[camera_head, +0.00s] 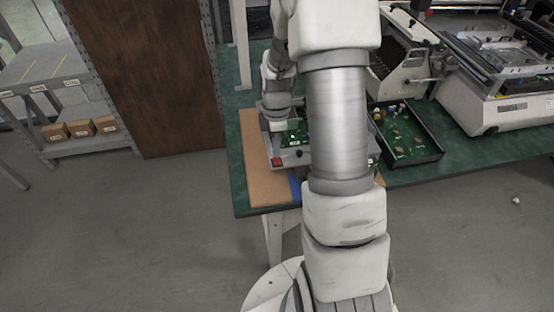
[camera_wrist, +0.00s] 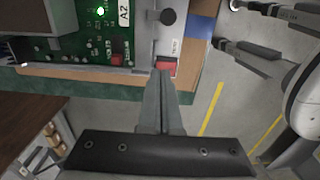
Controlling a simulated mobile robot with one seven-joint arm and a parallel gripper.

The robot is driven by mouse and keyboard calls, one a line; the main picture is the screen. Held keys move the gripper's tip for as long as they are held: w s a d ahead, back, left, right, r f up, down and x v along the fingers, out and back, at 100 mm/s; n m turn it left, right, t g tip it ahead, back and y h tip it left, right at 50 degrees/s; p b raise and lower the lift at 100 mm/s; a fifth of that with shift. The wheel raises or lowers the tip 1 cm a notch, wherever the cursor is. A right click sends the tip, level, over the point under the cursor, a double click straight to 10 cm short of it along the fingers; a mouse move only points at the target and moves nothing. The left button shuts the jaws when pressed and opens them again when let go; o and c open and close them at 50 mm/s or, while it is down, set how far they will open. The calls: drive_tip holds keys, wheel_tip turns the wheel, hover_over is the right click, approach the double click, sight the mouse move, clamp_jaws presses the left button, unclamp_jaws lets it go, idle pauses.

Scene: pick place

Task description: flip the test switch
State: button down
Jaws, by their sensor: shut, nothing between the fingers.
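The red test switch (camera_wrist: 166,68) sits at the near corner of a grey test fixture (camera_wrist: 140,40) in the wrist view. It also shows in the head view as a small red block (camera_head: 277,161). My gripper (camera_wrist: 162,76) is shut and empty, with its fingertips right at the switch in the picture; I cannot tell whether they touch it. The fingertips hide part of the switch. A green circuit board (camera_wrist: 75,40) lies in the fixture, with a lit green light (camera_wrist: 100,11) and an A2 label (camera_wrist: 124,14). In the head view my arm hides part of the fixture.
The fixture stands on a brown board (camera_head: 259,150) on a green bench (camera_head: 235,110). A black tray of parts (camera_head: 425,158) is to the right, with white machines (camera_head: 500,115) beyond. A shelf with several cardboard boxes (camera_head: 80,128) stands at the left. A black knob (camera_wrist: 167,17) is near the switch.

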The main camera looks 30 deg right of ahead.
drive_tip(key=shift+f+b, duration=0.6)
drive_tip(key=shift+f, duration=0.3)
drive_tip(key=shift+r, duration=0.15)
drive_tip(key=shift+r+p, duration=2.55)
drive_tip(key=shift+r, duration=0.85)
drive_tip(key=s+a+r+m+t, duration=0.1)
drive_tip(key=s+a+r+m, duration=0.2)
drive_tip(key=r, duration=0.5)
drive_tip(key=s+a+r+m+t, duration=0.1)
drive_tip(key=s+a+r+m, duration=0.25)
drive_tip(key=r, duration=0.45)
drive_tip(key=s+a+r+m+t, duration=0.1)
drive_tip(key=s+a+r+m, duration=0.2)
drive_tip(key=s, duration=0.3)
drive_tip(key=s+a+r+m+t, duration=0.2)
drive_tip(key=s+a+r+m, duration=0.1)
drive_tip(key=s+r+m, duration=0.2)
drive_tip(key=shift+s+t, duration=0.3)
drive_tip(key=shift+s, duration=0.3)
